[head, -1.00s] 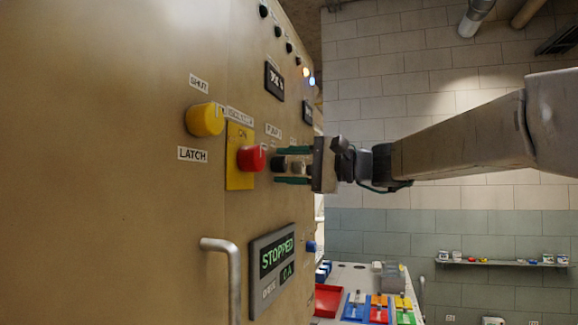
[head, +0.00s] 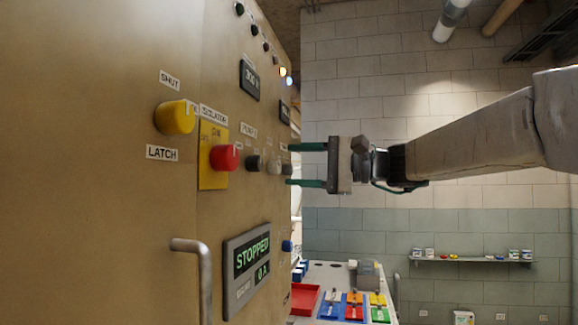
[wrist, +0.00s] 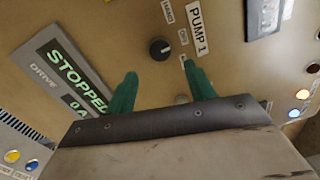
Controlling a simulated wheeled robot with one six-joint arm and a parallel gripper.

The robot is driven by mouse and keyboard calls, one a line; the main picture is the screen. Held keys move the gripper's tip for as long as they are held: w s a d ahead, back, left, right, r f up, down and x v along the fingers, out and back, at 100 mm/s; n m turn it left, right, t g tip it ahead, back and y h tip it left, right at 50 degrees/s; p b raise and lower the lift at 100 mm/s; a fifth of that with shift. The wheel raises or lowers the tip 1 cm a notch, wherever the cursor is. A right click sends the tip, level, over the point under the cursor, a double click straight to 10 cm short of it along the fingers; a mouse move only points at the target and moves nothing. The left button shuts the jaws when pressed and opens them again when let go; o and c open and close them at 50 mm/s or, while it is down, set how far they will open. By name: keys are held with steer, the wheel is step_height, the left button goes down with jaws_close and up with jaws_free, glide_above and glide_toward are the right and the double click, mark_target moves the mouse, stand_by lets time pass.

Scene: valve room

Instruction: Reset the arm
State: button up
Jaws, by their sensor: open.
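My gripper (head: 307,165) is open and empty in the head view, its two green fingers pointing left toward the tan panel (head: 100,230) and standing clear of it. In the wrist view the fingers (wrist: 158,85) show spread apart, with the black PUMP 1 selector knob (wrist: 159,47) beyond them on the panel. The small black knob shows in the head view (head: 254,163), with a pale knob (head: 273,167) beside it. A display (head: 247,265) below reads STOPPED; it also shows in the wrist view (wrist: 70,75).
A red button (head: 224,158) on a yellow plate and a yellow LATCH knob (head: 175,117) stick out from the panel. A metal handle (head: 205,275) juts out lower down. A table (head: 330,272) with coloured trays stands below right. A shelf (head: 470,260) hangs on the back wall.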

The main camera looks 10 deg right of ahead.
stand_by(0.4)
steer(key=s+d+f+n+g+h, duration=0.15)
steer(key=s+f+h, duration=0.3)
steer(key=f, duration=0.55)
steer(key=s+d+f+g+h, duration=0.1)
steer(key=s+d+f+h, duration=0.15)
steer(key=s+f, duration=0.45)
steer(key=s+d+f+n+g+h, duration=0.1)
steer(key=s+d+f+h, duration=0.4)
steer(key=s+f, duration=0.5)
steer(key=s+d+f+n+h, duration=0.3)
steer(key=s+d+f+h, duration=0.2)
steer(key=s+d+f, duration=0.4)
steer(key=shift+s+f+g, duration=0.35)
steer(key=shift+s, duration=0.9)
